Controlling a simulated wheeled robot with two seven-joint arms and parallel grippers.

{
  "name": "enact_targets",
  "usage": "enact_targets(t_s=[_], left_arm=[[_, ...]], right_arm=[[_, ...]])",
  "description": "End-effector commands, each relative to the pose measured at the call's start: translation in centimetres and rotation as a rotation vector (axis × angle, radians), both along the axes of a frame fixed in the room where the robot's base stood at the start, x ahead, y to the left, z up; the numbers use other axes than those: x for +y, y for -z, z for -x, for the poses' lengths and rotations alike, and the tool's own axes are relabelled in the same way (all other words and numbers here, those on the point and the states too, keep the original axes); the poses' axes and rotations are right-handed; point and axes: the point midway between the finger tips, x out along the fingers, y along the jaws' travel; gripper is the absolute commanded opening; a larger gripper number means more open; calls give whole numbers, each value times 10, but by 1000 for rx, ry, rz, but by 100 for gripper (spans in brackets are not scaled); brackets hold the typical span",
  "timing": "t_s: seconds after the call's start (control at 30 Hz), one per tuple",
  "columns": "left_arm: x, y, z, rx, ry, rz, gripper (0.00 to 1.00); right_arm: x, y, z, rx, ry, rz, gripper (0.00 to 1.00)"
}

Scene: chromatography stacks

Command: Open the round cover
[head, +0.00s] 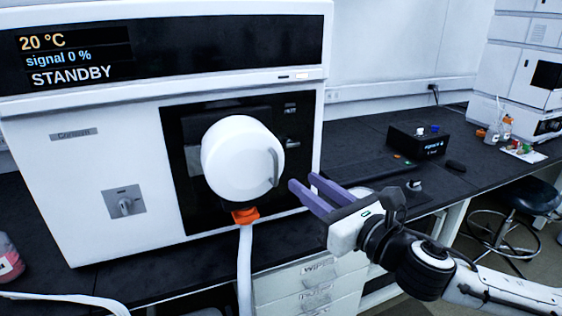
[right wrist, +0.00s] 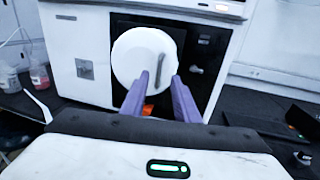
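The round cover (head: 236,158) is a white disc-shaped lid on the dark front panel of the white instrument (head: 110,215). It appears closed against the panel and has a raised grip bar (head: 273,166) near its right edge. In the right wrist view the cover (right wrist: 138,55) lies straight ahead, with the grip bar (right wrist: 160,66) upright. My right gripper (head: 302,186) is open and empty, with its purple fingers apart, to the right of the cover and slightly below the bar. The fingers (right wrist: 168,88) point toward the cover. My left gripper is not in view.
An orange fitting (head: 245,215) and a white hose (head: 245,265) hang below the cover. A small black box (head: 418,142) stands on the dark bench to the right. A bottle with pink liquid (head: 8,258) is at far left. A stool (head: 532,196) stands at right.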

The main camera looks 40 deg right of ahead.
Motion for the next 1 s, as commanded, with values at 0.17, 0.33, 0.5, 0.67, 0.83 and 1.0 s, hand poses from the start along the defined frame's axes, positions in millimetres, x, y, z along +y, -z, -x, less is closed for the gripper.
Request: enact_targets(t_s=[0.17,0.33,0.5,0.67,0.83,1.0], left_arm=[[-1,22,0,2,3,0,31],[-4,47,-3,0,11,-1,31],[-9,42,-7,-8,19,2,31],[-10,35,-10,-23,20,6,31],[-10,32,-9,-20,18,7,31],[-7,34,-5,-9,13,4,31]], right_arm=[[0,4,-9,-9,-6,15,28],[0,6,-22,-9,-5,16,28],[-1,-3,-35,-7,0,8,28],[-2,-3,-50,-6,0,9,28],[-4,-3,-66,-6,4,5,28],[-4,-3,-82,-4,2,5,28]])
